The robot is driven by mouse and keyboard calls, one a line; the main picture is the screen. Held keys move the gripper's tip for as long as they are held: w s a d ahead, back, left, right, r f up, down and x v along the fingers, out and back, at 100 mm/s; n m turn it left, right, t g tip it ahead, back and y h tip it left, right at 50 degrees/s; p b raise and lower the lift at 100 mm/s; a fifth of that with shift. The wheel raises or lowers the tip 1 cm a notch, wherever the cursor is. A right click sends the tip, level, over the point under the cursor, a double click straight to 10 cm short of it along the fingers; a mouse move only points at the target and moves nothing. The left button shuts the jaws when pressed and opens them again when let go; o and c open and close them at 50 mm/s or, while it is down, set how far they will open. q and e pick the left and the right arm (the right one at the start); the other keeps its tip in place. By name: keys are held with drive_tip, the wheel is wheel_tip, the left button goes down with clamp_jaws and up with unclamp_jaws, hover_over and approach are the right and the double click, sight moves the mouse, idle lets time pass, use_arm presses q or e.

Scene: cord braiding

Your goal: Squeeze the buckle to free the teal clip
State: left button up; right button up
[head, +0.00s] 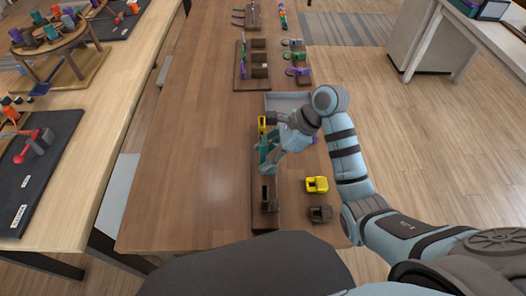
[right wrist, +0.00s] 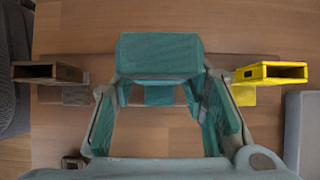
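The teal buckle with its clip (right wrist: 160,52) sits in the middle of the right wrist view, with a narrower teal part (right wrist: 159,95) below it. My right gripper (right wrist: 160,88) is open, with one finger on each side of the teal piece. Whether the fingertips touch its sides cannot be told. In the head view my right gripper (head: 268,155) is low over the dark board (head: 266,219) and mostly hides the teal piece. My left gripper is not in view.
A yellow holder (right wrist: 270,73) and a dark holder (right wrist: 48,73) flank the teal one. A yellow clip (head: 316,184) and a dark clip (head: 320,214) lie right of the board. A grey tray (head: 286,96) lies beyond. The table's left side is clear.

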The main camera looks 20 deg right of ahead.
drive_tip(key=shift+o, duration=1.3)
drive_tip(key=p+v, duration=0.4)
drive_tip(key=v, duration=0.3)
